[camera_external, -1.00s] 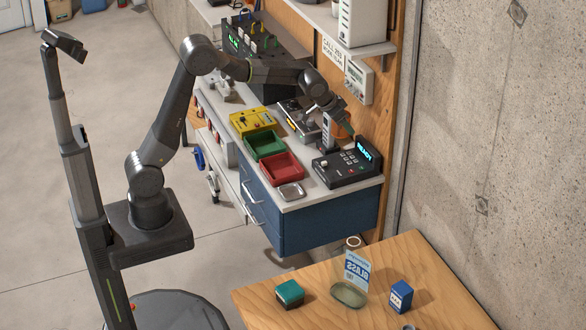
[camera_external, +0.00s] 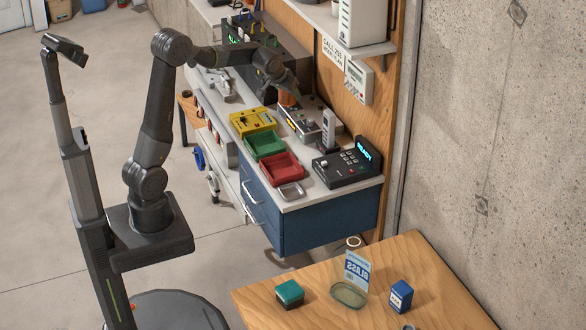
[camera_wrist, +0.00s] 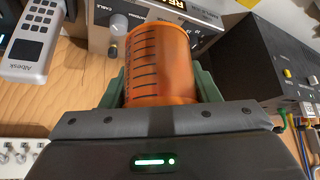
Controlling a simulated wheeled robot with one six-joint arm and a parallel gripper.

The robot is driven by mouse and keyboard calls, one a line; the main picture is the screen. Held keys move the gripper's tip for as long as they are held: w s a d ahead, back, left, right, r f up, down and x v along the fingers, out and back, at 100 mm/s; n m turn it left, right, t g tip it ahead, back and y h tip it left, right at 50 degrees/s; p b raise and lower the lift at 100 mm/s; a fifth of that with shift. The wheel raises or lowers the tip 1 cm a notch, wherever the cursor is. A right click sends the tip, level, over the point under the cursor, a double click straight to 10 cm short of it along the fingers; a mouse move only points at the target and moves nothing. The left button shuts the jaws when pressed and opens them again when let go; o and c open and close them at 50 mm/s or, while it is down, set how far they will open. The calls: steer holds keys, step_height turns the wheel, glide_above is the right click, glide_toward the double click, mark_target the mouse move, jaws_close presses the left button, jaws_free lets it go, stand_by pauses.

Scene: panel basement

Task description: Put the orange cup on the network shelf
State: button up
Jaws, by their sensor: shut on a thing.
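The orange cup (camera_external: 287,98) is held in my gripper (camera_external: 290,88) above the workbench, in front of the dark rack unit. In the wrist view the cup (camera_wrist: 158,60) fills the middle, with dark measuring marks on its side. The green fingers of my gripper (camera_wrist: 160,88) press on both sides of it. A wall shelf (camera_external: 350,45) bearing a white box-like device (camera_external: 362,20) is at the top right; it appears to be the network shelf. My gripper is lower and to the left of it.
The workbench holds a yellow box (camera_external: 252,122), a green bin (camera_external: 265,144), a red bin (camera_external: 281,167), a handset (camera_external: 329,128) and a black keypad console (camera_external: 347,165). A dark rack unit (camera_external: 262,48) stands behind. A wall-mounted phone (camera_external: 359,82) hangs under the shelf.

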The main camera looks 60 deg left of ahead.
steer(key=s+a+f+n+y+b, duration=0.1)
steer(key=s+a+b, duration=0.15)
steer(key=a, duration=0.55)
steer(key=s+a+f+n+g+b, duration=0.1)
steer(key=s+a+f+n, duration=0.15)
steer(key=a, duration=0.45)
steer(key=s+a+f+y+b, duration=0.1)
steer(key=s+a, duration=0.2)
steer(key=a, duration=0.5)
steer(key=shift+n, duration=0.25)
steer(key=f, duration=0.5)
steer(key=shift+s+a+p, duration=0.3)
steer(key=shift+s+a, duration=0.05)
steer(key=shift+s, duration=0.05)
steer(key=shift+f, duration=2.4)
steer(key=o, duration=1)
steer(key=shift+o, duration=0.2)
steer(key=shift+r, duration=0.1)
steer(key=shift+r+p, duration=0.15)
steer(key=shift+p, duration=0.15)
steer(key=b+v, duration=0.1)
steer(key=v, duration=1.1)
steer(key=shift+w, duration=0.15)
